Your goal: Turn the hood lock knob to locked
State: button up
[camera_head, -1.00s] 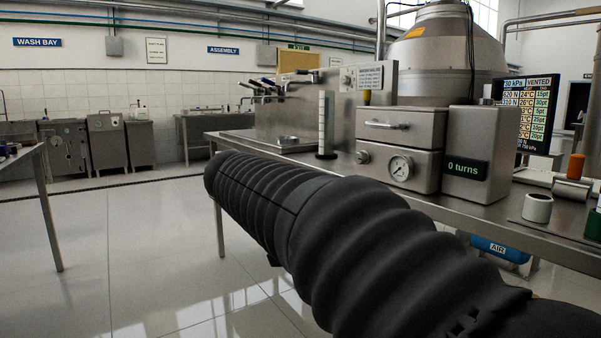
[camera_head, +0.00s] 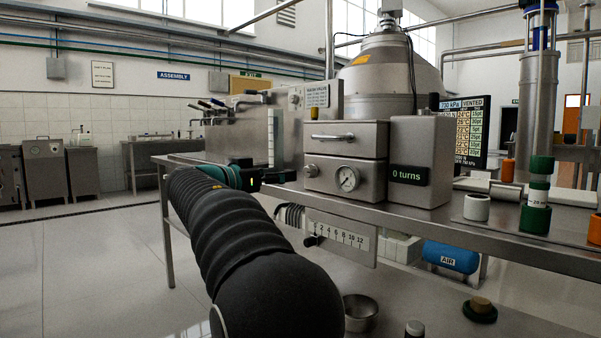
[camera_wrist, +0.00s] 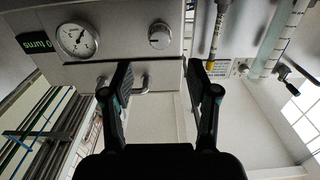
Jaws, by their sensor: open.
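A small round metal knob (camera_head: 311,170) sits on the front of a steel box, left of a dial gauge (camera_head: 347,178). I cannot read a lock mark on it. In the wrist view, which is turned over, the knob (camera_wrist: 160,36) is ahead of the fingers, beside the gauge (camera_wrist: 77,39). My gripper (camera_head: 273,176) is left of the knob in the head view and apart from it. In the wrist view my gripper (camera_wrist: 158,76) has its two fingers spread, with nothing held. A bar handle (camera_wrist: 132,84) shows partly behind the left finger.
The box lid (camera_head: 345,139) carries a bar handle. A unit marked "0 turns" (camera_head: 409,176) stands right of it. A clear cylinder (camera_head: 274,138) stands behind my gripper. A numbered scale (camera_head: 340,238) hangs below the bench edge. The floor at left is clear.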

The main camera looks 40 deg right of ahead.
aim_at(306, 171)
jog(key=d, duration=0.7)
jog(key=shift+w+d+p, duration=0.15)
jog(key=shift+w+p, duration=0.15)
grip_shut()
